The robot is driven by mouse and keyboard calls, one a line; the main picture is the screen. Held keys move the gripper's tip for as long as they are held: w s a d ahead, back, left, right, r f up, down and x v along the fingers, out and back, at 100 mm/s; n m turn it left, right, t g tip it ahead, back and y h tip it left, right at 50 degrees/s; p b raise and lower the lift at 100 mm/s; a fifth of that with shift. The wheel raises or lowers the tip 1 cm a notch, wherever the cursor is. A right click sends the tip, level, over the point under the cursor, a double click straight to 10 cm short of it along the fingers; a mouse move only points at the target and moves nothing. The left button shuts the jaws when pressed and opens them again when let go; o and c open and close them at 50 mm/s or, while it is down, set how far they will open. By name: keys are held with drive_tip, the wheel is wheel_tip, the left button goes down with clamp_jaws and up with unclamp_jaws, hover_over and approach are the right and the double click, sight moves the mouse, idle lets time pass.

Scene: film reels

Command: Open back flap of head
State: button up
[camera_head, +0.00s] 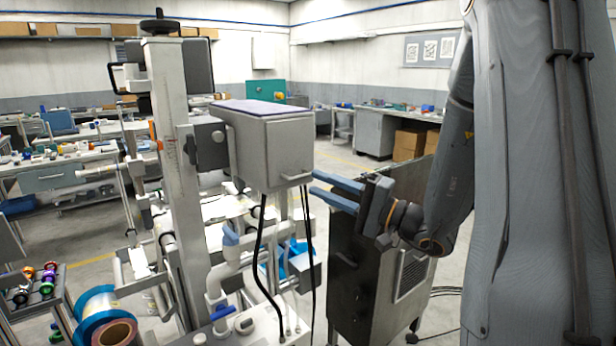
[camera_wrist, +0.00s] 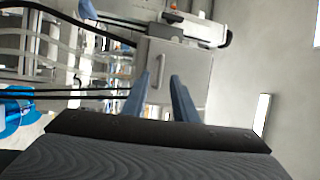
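The head is a grey box (camera_head: 262,140) with a purple top, fixed to the side of a tall column. Its back flap is the end face with a small bar handle (camera_head: 297,178) near its lower edge; it looks shut. In the wrist view the flap (camera_wrist: 168,62) fills the upper middle, with the handle (camera_wrist: 187,68) on it. My gripper (camera_head: 315,183) has two blue fingers, apart and empty, pointing at the flap's lower edge.
The column (camera_head: 172,150) carries a handwheel on top. Black cables (camera_head: 258,250) hang below the head beside white pipes. A dark cabinet (camera_head: 370,275) stands under my gripper. Workbenches line the walls behind. Open air lies to the right of the head, above my gripper.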

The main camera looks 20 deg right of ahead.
sight(296, 153)
drive_tip(key=shift+p+x, duration=0.55)
drive_tip(key=shift+x, duration=1.6)
drive_tip(key=shift+c, duration=0.2)
clamp_jaws()
